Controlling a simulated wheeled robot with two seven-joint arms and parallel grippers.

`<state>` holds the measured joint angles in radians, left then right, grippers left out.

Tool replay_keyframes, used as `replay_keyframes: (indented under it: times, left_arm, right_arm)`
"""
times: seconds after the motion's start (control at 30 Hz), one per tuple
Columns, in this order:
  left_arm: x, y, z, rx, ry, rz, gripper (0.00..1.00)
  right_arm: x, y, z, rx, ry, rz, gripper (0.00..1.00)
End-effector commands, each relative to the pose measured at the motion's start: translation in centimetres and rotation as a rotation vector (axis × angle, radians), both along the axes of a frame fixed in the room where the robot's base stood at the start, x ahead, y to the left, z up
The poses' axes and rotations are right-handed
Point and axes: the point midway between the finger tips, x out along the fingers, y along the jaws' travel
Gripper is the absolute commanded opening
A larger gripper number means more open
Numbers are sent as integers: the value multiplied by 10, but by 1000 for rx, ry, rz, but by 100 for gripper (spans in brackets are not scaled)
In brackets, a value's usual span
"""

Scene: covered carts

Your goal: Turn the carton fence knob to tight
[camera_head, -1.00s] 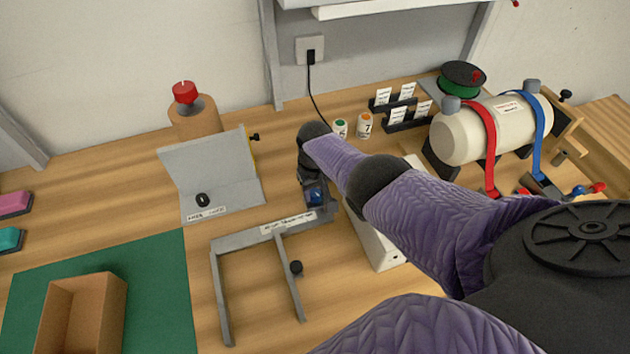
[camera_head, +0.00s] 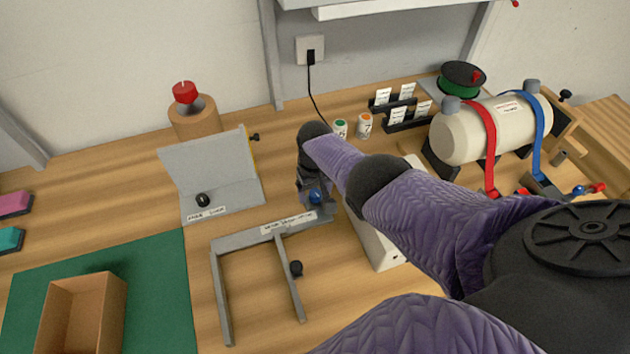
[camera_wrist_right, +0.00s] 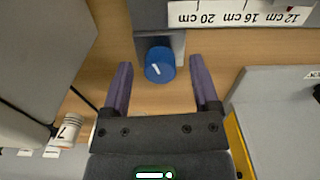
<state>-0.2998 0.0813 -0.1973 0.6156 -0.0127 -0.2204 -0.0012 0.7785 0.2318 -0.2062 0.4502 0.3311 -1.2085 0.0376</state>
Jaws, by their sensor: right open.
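The carton fence (camera_head: 262,236) is a grey frame on the bench with a white scale strip. Its blue knob (camera_head: 316,196) sits at the frame's far right end. In the right wrist view the blue knob (camera_wrist_right: 160,65) has a short white mark on its face. My right gripper (camera_wrist_right: 160,72) is open, with one finger on each side of the knob and a visible gap on both sides. In the head view my right gripper (camera_head: 312,188) reaches down at the knob and partly hides it. Any tight marking is not readable. My left gripper is not in view.
A grey angled stand (camera_head: 225,190) with a black knob is left of the fence. An open carton (camera_head: 75,310) rests on a green mat (camera_head: 155,270). A white box (camera_head: 375,240) stands close to the right. A tank (camera_head: 480,130) with red and blue straps is farther right.

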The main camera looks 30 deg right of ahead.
Motion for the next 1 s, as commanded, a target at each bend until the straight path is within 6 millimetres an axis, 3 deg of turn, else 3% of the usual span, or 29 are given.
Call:
replay_keyframes:
  times: [0.07, 0.3, 0.47, 1.0]
  left_arm:
    - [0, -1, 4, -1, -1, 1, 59]
    - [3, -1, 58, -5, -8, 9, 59]
    - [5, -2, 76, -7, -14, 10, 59]
    - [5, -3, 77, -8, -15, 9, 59]
  right_arm:
    - [0, 0, 5, 0, 0, 0, 78]
    - [0, 0, 68, 0, -3, 1, 78]
    - [0, -1, 95, -1, -2, 0, 78]
    - [0, 0, 99, 0, 0, 0, 78]
